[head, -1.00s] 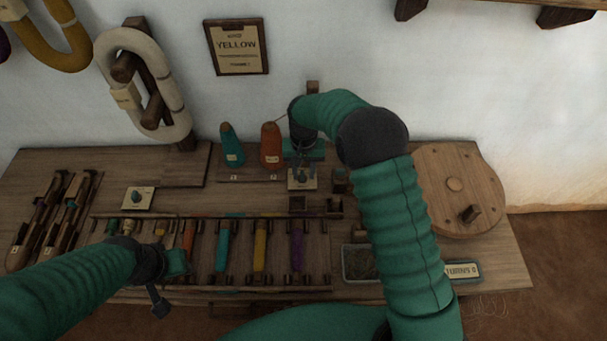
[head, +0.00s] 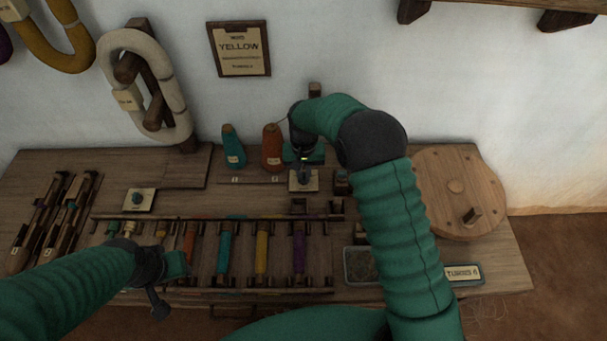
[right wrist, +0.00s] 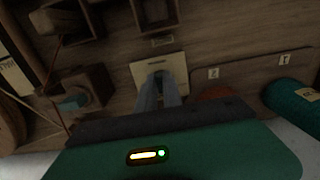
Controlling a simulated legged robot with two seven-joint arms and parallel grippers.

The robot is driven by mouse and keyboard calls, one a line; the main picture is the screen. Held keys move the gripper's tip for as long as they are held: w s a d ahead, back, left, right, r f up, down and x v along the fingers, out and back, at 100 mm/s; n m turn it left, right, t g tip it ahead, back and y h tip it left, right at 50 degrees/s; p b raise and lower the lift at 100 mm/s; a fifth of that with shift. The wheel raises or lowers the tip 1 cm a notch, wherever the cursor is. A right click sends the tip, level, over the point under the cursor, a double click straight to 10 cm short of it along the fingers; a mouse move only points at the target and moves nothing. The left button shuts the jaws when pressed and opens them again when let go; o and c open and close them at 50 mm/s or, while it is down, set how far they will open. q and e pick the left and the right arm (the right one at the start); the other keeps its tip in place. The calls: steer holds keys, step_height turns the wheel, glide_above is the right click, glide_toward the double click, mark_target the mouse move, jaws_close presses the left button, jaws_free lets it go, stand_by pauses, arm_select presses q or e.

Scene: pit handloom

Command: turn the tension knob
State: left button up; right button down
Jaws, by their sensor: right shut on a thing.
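The tension knob's cream plate (head: 303,181) lies on the bench in front of the bobbins; it also shows in the right wrist view (right wrist: 150,66). My right gripper (head: 303,172) points down over this plate. In the right wrist view its two grey fingers (right wrist: 161,84) are close together at the plate's middle, shut on the knob, which they mostly hide. My left gripper (head: 158,302) hangs over the front left of the bench, away from the knob; its fingers are too dark and small to read.
Teal (head: 232,147) and orange (head: 272,147) bobbins stand behind the plate. A rack of coloured spools (head: 260,247) lies in front. A second knob plate (head: 141,200) is at left. A round wooden disc (head: 460,190) and a small sign (head: 463,273) are at right.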

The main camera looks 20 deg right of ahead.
steer(key=shift+r+n+p, duration=0.2)
steer(key=shift+n+p, duration=0.95)
steer(key=shift+n, duration=0.05)
steer(key=n+p, duration=0.2)
steer(key=shift+d+n, duration=0.1)
steer(key=shift+n, duration=0.2)
steer(key=n+p, duration=0.2)
steer(key=n, duration=0.1)
steer(key=shift+d+n, duration=0.1)
steer(key=shift+n, duration=0.2)
steer(key=shift+w+f+n+p, duration=0.15)
steer(key=shift+n+p, duration=0.4)
steer(key=shift+n, duration=1.05)
steer(key=shift+d, duration=0.1)
steer(key=c, duration=1.5)
jaws_free()
step_height(320, 180, up, 17)
steer(key=p, duration=0.1)
steer(key=shift+f+p, duration=0.15)
steer(key=shift+p, duration=0.15)
